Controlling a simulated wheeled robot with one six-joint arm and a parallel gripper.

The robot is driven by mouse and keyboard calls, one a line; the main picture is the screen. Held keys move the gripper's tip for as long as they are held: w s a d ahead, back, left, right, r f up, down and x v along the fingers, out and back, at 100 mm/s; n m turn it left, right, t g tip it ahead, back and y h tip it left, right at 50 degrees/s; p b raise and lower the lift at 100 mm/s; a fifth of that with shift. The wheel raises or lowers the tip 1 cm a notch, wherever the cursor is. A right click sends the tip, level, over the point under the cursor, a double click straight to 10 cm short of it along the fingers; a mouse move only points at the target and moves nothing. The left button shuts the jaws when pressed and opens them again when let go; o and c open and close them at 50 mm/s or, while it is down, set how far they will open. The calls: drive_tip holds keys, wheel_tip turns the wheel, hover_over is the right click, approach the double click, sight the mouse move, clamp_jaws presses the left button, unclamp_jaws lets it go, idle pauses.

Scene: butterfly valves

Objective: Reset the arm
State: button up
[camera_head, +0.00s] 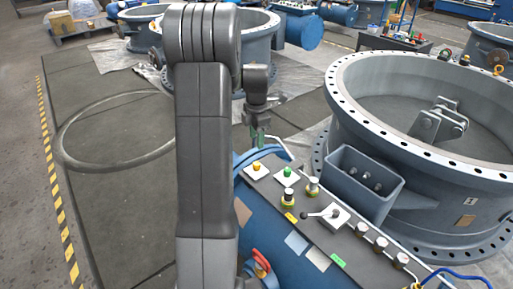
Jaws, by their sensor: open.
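My arm rises through the middle of the view and bends at the top, with its wrist hanging down just right of the upper link. My gripper (258,137) points down behind the far end of the blue valve actuator (288,262). It is small here and partly dark against the floor. It looks open, and I see nothing held in it. The actuator's top panel (318,232) carries a yellow button (256,167), a green button (287,172) and a lever switch (334,213). My arm hides part of the actuator's left side.
A large blue-grey valve ring (345,110) stands close on the right. Another valve body (262,45) is behind my arm. A thin metal ring (70,165) lies on the dark mat at left. A yellow-black stripe (60,215) edges the mat. A red handwheel (262,262) is near my arm.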

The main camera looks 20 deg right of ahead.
sight(256, 163)
wheel_tip(256, 163, up, 2)
drive_tip(key=shift+r, duration=0.1)
idle(0.4)
wheel_tip(256, 163, down, 14)
drive_tip(key=shift+b, duration=0.7)
drive_tip(key=shift+r, duration=0.15)
